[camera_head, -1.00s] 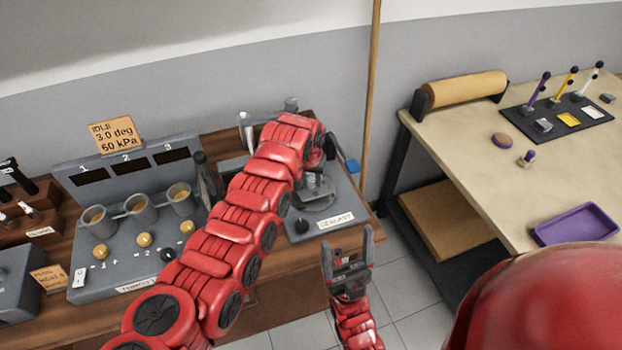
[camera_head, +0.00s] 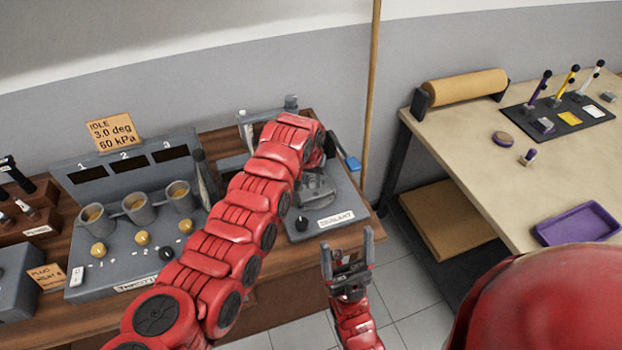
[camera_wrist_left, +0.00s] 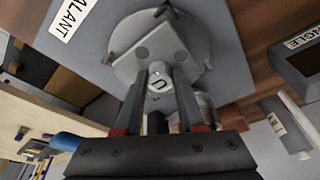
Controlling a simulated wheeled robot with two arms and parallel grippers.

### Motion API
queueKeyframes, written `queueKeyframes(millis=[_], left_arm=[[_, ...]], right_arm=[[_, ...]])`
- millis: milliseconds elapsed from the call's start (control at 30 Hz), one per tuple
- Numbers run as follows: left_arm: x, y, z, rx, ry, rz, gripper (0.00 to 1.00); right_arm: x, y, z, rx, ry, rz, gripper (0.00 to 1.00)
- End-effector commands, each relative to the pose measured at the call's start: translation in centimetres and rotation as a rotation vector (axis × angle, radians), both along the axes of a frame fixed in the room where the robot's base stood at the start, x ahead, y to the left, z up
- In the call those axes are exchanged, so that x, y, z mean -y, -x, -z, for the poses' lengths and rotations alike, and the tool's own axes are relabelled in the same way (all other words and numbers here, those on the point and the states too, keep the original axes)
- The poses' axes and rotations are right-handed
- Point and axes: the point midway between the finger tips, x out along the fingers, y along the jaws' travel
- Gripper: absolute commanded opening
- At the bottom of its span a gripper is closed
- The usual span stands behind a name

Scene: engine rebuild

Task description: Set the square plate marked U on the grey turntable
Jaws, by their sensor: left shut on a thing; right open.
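The square grey plate marked U (camera_wrist_left: 150,52) is between the fingers of my left gripper (camera_wrist_left: 160,88) in the left wrist view, with the U mark close to the fingertips. The plate lies over the round grey turntable (camera_wrist_left: 203,45), roughly centred and inside its rim. I cannot tell whether it touches the turntable. In the head view the turntable (camera_head: 316,196) is partly hidden by my left arm, and my left gripper's fingertips are hard to make out there. My right gripper (camera_head: 347,256) is open and empty, in front of the bench edge.
The turntable sits on a grey sealant station (camera_head: 345,205) with a label and black knob. A throttle panel with cups (camera_head: 140,210) stands at the left. A blue-ended part (camera_head: 352,164) is right of my left arm. A separate bench at right carries a purple tray (camera_head: 577,224).

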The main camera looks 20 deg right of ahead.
Motion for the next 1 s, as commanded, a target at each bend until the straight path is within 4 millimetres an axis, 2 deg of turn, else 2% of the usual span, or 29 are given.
queueKeyframes(millis=[1000], left_arm=[[-0.04, 0.00, 0.18, -0.001, -0.001, 0.000, 0.00]], right_arm=[[0.00, 0.00, 0.80, 0.000, 0.000, 0.000, 0.81]])
